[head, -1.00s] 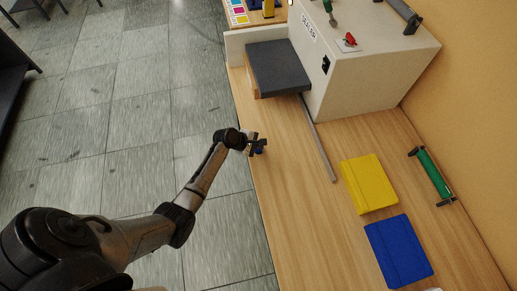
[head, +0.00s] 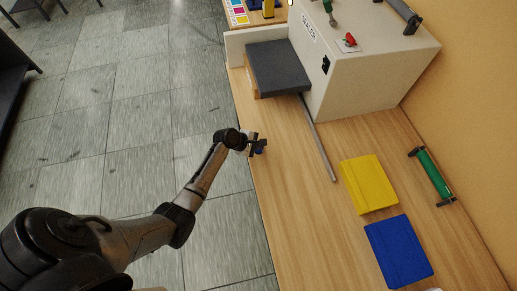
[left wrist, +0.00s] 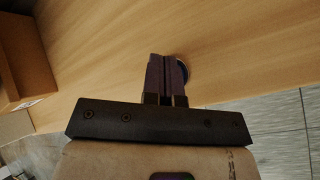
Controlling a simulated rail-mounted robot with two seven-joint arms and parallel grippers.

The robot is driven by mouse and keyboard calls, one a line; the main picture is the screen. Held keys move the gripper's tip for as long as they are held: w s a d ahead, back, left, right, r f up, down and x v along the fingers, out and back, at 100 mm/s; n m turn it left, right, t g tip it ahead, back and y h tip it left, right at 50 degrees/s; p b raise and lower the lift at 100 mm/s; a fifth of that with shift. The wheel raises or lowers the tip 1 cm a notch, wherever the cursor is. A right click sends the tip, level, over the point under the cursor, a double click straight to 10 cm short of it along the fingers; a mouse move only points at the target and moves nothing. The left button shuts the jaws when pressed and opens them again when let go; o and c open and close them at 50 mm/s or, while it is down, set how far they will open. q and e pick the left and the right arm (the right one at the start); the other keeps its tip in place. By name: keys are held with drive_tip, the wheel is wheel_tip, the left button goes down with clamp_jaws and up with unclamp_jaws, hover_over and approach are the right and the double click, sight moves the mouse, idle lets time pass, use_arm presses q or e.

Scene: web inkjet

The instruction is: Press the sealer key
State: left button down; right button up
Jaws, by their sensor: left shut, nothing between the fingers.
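The sealer, a pale box (head: 365,80) labelled SEALER, stands at the back of the wooden table in the head view. Its front face has a small black fitting (head: 326,65), and a red part (head: 350,39) sits on its top. I cannot tell for sure which part is the key. My left gripper (head: 260,146) is over the table's left edge, well in front of the sealer and apart from it. Its fingers (left wrist: 167,74) are shut and empty in the left wrist view. A dark round thing (left wrist: 184,70) shows partly behind the fingertips. My right gripper is not in view.
A dark grey pad (head: 278,67) lies beside the sealer, with a thin metal bar (head: 319,140) in front. A yellow book-like block (head: 369,184), a blue one (head: 399,251) and a green-handled tool (head: 433,174) lie to the right. The wooden table (head: 300,215) is clear near the gripper.

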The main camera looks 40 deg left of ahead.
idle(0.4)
use_arm(q)
drive_tip(key=shift+f, duration=0.15)
drive_tip(key=shift+f, duration=0.25)
drive_tip(key=shift+f, duration=0.45)
idle(0.9)
drive_tip(key=shift+r, duration=0.35)
drive_tip(key=shift+r+p, duration=0.5)
drive_tip(key=shift+p, duration=0.4)
drive_tip(key=shift+r, duration=0.1)
